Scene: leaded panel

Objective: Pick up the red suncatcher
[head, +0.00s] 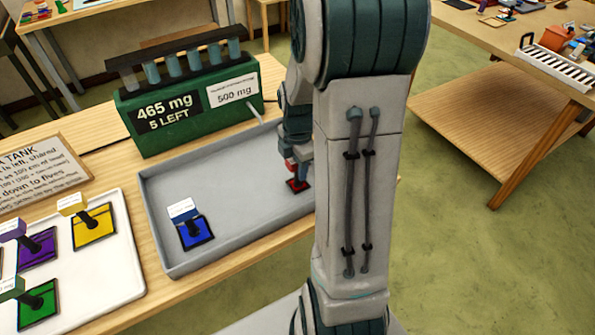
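The red suncatcher (298,185) is a small dark-edged red square at the right end of the grey tray (255,223). A bit of red also shows just above it, at the fingers. My gripper (298,165) is directly above the red square, at its upright handle. My own arm covers much of the gripper and the tray's right end. I cannot tell whether the fingers are closed on the handle, nor whether the red square touches the tray floor.
A blue suncatcher (196,233) with a white tag sits in the tray's left part. A white board (100,275) at left holds yellow, purple and green ones. A green box (185,107) reading "465 mg, 5 LEFT" and "500 mg" stands behind the tray. The tray's middle is clear.

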